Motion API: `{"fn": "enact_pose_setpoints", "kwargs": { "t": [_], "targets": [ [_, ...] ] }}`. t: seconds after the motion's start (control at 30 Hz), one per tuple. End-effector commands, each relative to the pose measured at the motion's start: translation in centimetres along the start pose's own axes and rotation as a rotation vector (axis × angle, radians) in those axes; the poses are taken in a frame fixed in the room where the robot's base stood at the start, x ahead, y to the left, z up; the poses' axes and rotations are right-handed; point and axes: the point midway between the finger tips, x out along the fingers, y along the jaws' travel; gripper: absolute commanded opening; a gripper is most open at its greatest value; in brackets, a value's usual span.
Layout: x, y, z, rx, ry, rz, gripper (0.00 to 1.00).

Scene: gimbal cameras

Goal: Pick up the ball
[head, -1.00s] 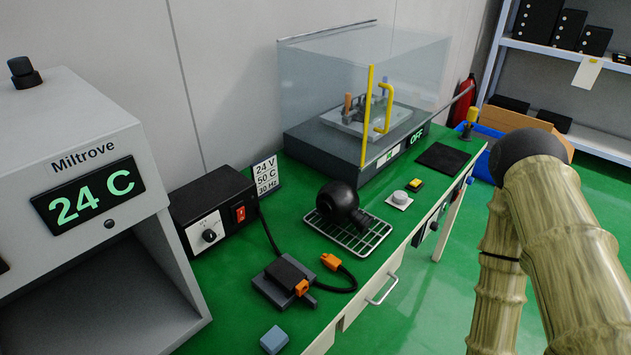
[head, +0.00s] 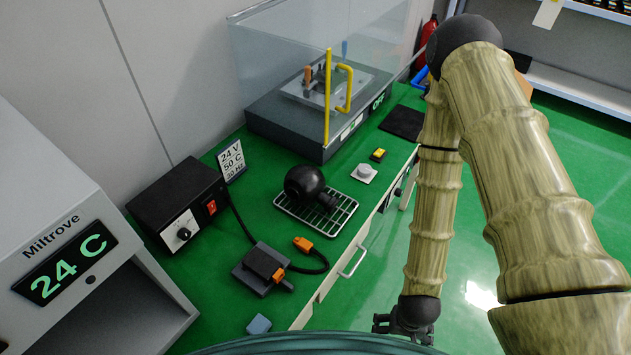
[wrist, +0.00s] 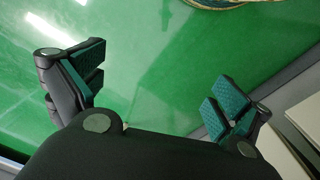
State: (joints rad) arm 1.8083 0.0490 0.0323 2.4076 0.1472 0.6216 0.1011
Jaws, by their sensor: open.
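A black ball (head: 304,182) rests on a wire rack (head: 345,212) on the green bench top in the head view. A short dark stub sticks out from its right side. My gripper (head: 403,322) is low in the head view, in front of the bench and well apart from the ball, partly cut off by a dark curved edge. In the wrist view my gripper (wrist: 158,85) is open with nothing between its teal-padded fingers, over green floor. The ball is not in the wrist view.
Near the rack are a black power box (head: 180,215), a dark block with an orange connector and cable (head: 262,265), a blue block (head: 259,324) and a grey button (head: 364,173). A clear-covered machine (head: 320,90) stands behind. A grey oven (head: 70,240) is at left.

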Motion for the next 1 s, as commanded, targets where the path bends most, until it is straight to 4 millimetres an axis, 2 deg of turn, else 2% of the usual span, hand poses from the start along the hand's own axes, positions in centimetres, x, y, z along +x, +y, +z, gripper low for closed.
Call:
{"fn": "enact_pose_setpoints", "kwargs": {
  "t": [0.03, 0.23, 0.37, 0.47, 0.57, 0.73, 0.9, 1.0],
  "targets": [
    [-1.7, -0.3, -1.4, 0.060, 0.012, 0.006, 1.00],
    [-3.8, -2.4, -6.7, 0.392, 0.034, 0.024, 1.00],
    [-5.5, -4.5, -10.4, 0.645, 0.039, 0.009, 1.00],
    [-7.5, -6.9, -13.7, 0.877, 0.029, -0.025, 1.00],
    [-10.3, -10.1, -17.3, 1.134, -0.004, -0.084, 1.00],
    [-16.2, -16.0, -23.1, 1.536, -0.113, -0.217, 1.00],
    [-21.4, -20.4, -26.9, 1.795, -0.238, -0.326, 1.00],
    [-23.3, -21.9, -28.1, 1.873, -0.288, -0.364, 1.00]
  ]
}}
